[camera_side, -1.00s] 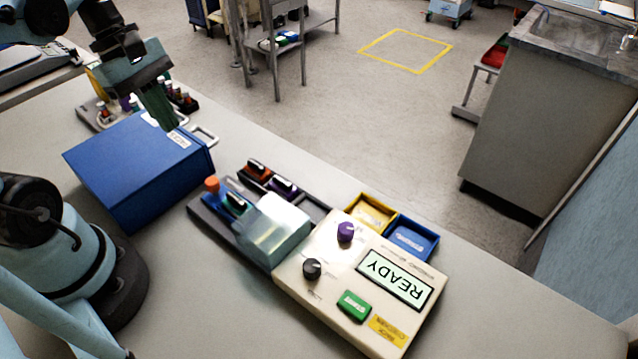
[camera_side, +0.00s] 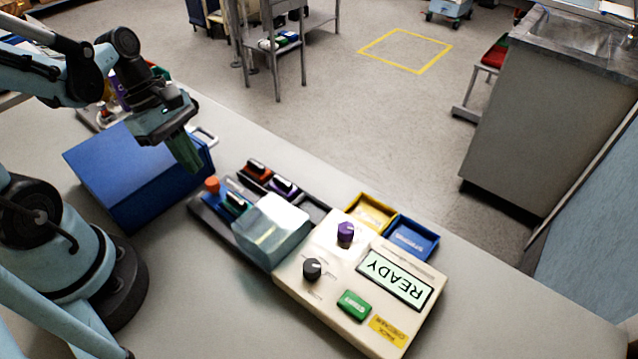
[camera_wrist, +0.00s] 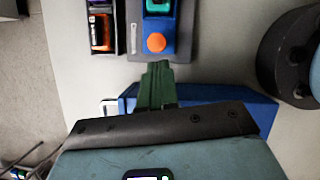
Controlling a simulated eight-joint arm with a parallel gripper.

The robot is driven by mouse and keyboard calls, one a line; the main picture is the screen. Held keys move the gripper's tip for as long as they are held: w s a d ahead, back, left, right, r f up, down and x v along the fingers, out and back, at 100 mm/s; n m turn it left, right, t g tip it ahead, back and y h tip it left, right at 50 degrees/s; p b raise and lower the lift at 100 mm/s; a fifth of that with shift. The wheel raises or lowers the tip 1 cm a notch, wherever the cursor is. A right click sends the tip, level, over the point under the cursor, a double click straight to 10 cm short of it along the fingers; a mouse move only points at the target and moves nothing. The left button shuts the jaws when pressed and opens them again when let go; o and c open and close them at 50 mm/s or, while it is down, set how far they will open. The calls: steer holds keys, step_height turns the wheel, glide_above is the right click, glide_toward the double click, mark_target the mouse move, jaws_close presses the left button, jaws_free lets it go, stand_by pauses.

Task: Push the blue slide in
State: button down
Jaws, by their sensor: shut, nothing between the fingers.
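The blue slide (camera_wrist: 153,31) shows in the wrist view with a teal item on it and an orange knob (camera_wrist: 155,42) at its near end. My gripper (camera_side: 188,158) is shut and empty, above the right end of the blue box. In the wrist view its green fingers (camera_wrist: 158,72) point at the orange knob, with a gap between.
The blue box (camera_side: 135,170) with a metal handle stands left of the slide. A dark tray (camera_side: 318,210) with orange and purple items lies behind it. Yellow (camera_side: 372,208) and blue (camera_side: 414,238) bins stand behind the pump. The front table is clear.

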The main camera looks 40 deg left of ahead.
mark_target(232, 199)
steer(key=shift+d+f, duration=0.25)
steer(key=shift+f, duration=0.3)
steer(key=shift+d, duration=0.1)
steer(key=d, duration=0.8)
steer(key=shift+d, duration=0.3)
steer(key=shift+a+r, duration=0.1)
steer(key=shift+r, duration=0.05)
steer(key=shift+w+v, duration=0.3)
steer(key=shift+v, duration=4.4)
steer(key=w+a+m+t+y, duration=0.2)
steer(key=w+m+t+y, duration=0.2)
steer(key=m, duration=1.6)
steer(key=shift+w+a+f+t, duration=0.25)
steer(key=shift+w+f+t, duration=0.15)
steer(key=shift+w+t, duration=0.65)
